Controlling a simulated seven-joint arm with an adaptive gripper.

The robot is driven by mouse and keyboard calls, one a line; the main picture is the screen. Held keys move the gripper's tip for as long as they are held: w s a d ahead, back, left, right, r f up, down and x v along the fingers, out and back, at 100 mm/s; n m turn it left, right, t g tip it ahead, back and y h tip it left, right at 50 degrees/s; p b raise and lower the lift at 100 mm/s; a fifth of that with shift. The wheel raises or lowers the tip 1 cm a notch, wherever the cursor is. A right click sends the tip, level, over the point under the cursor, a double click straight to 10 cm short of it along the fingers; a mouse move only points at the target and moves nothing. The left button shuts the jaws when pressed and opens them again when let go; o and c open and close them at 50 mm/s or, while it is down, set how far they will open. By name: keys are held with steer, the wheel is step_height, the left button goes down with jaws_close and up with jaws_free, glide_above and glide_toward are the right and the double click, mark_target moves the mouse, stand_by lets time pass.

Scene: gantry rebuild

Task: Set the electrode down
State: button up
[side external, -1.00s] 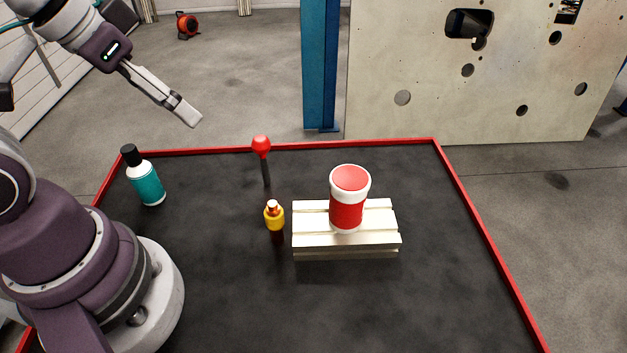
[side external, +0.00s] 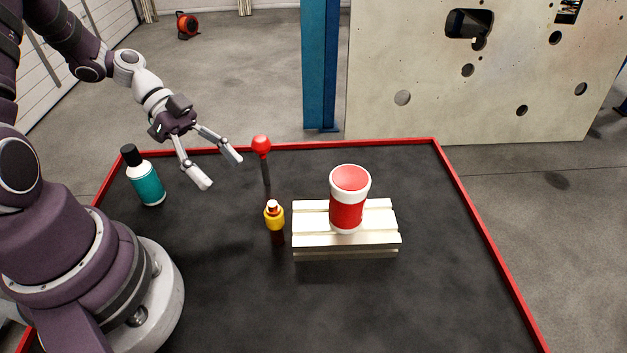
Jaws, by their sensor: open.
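No object is plainly marked as the electrode. A small upright piece (side external: 274,218) with a yellow collar, copper-coloured top and dark lower part stands on the black table, just left of the pale slotted block. A red ball knob on a dark stem (side external: 262,148) stands upright behind it. My gripper (side external: 216,168) is open and empty, above the table, left of the red knob and right of the teal bottle. Its two fingers are spread and point down to the right, apart from these objects.
A red-and-white canister (side external: 349,198) stands upright on the pale slotted block (side external: 346,241). A teal bottle (side external: 148,184) with a black cap stands at the left. The black table (side external: 400,310) has a raised red edge; its front and right areas are clear.

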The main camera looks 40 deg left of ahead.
mark_target(266, 209)
steer(key=shift+s+a+f+m+t+h, duration=0.1)
steer(key=shift+f+m+t+h, duration=0.2)
steer(key=shift+h, duration=0.25)
steer(key=shift+s+f+m+t+h, duration=0.1)
steer(key=shift+f+m+t+h, duration=0.1)
steer(key=shift+m+t+h, duration=0.3)
steer(key=shift+w+d+f, duration=0.1)
steer(key=shift+w+d, duration=0.05)
steer(key=shift+d, duration=0.2)
steer(key=x, duration=0.9)
steer(key=shift+d, duration=0.4)
jaws_close()
